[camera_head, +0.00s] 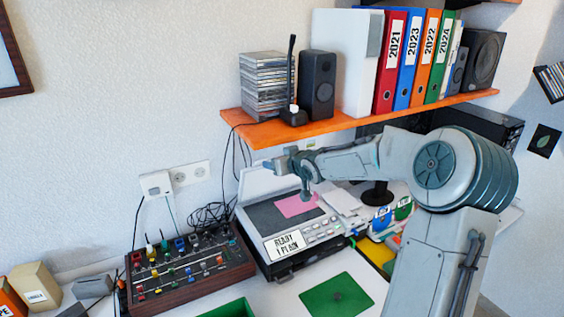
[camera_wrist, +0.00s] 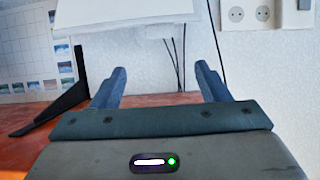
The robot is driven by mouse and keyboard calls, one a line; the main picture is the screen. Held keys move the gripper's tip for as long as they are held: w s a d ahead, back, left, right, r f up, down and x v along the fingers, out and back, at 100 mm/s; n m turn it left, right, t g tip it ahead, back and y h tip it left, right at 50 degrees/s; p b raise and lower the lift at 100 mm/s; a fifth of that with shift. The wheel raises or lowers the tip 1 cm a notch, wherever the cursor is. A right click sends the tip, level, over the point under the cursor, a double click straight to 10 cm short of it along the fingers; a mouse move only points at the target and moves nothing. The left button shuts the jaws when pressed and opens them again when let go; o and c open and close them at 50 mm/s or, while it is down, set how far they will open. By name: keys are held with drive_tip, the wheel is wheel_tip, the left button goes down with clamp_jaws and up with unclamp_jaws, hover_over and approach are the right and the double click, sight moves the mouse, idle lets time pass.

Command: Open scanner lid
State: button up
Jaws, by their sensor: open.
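The scanner (camera_head: 330,234) sits on the table in the middle of the head view. Its pale lid (camera_head: 258,184) stands raised at the back, and the dark glass with a pink sheet (camera_head: 297,206) on it is uncovered. My gripper (camera_head: 275,164) is at the lid's upper edge, under the orange shelf. In the wrist view, which looks upside down, my gripper (camera_wrist: 162,68) is open with nothing between its fingers. The white lid (camera_wrist: 130,12) shows beyond the fingertips; whether they touch it cannot be told.
The orange shelf (camera_head: 290,129) with binders and speakers hangs close above my gripper. A mixer (camera_head: 185,272) stands left of the scanner. Wall sockets (camera_head: 190,174) and loose cables (camera_head: 208,215) are behind. A green sheet (camera_head: 335,297) lies in front.

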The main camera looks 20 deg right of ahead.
drive_tip(key=shift+s+d+r, duration=0.1)
drive_tip(key=shift+s+r, duration=0.05)
drive_tip(key=shift+s, duration=0.25)
